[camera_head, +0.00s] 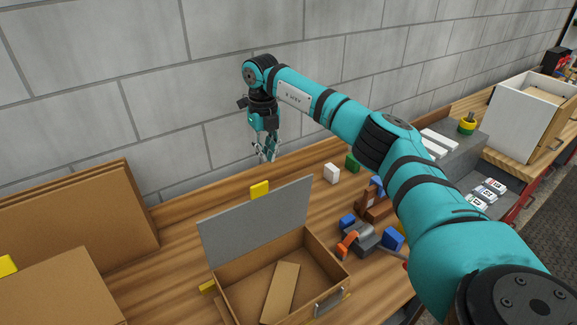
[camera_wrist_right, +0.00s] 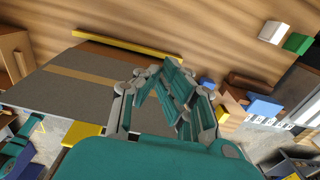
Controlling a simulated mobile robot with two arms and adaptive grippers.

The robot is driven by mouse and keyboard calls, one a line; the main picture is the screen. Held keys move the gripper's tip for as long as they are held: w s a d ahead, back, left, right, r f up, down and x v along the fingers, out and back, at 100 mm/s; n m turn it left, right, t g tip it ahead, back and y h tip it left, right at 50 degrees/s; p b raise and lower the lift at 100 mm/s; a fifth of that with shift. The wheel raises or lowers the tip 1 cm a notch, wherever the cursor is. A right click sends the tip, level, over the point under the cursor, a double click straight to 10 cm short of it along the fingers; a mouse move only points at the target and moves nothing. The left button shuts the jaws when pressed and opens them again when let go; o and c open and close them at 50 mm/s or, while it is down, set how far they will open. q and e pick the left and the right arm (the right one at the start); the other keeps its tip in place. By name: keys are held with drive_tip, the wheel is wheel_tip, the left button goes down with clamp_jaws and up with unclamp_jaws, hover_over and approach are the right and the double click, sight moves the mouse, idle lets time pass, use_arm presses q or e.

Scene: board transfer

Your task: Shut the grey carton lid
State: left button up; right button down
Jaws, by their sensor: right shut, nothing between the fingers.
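The brown carton (camera_head: 322,262) stands on the wooden table with its grey lid (camera_head: 256,222) raised open, tilted up along its back edge. A yellow tab (camera_head: 260,188) sits on the lid's top edge. A flat brown piece (camera_head: 282,290) lies inside the carton. My right gripper (camera_head: 267,157) is shut and empty, pointing down behind the lid near the wall, apart from it. In the right wrist view, the shut fingers (camera_wrist_right: 172,72) show beside a large grey panel (camera_wrist_right: 75,95), which looks like the lid, with a yellow tab (camera_wrist_right: 85,132). My left gripper is not in view.
A white block (camera_head: 332,173) and a green block (camera_head: 352,162) stand right of my gripper. Blue blocks (camera_head: 393,238) and other small parts lie right of the carton. Brown boards (camera_head: 85,215) lean at the left. The block wall (camera_head: 190,110) is close behind.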

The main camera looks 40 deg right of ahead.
drive_tip(key=shift+f+b, duration=2.7)
drive_tip(key=shift+f, duration=1.3)
use_arm(q)
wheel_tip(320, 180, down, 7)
drive_tip(key=b, duration=0.1)
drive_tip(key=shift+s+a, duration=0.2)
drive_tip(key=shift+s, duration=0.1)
use_arm(e)
drive_tip(key=s+a, duration=0.1)
drive_tip(key=s, duration=1.1)
drive_tip(key=shift+f, duration=0.2)
drive_tip(key=shift+r, duration=0.1)
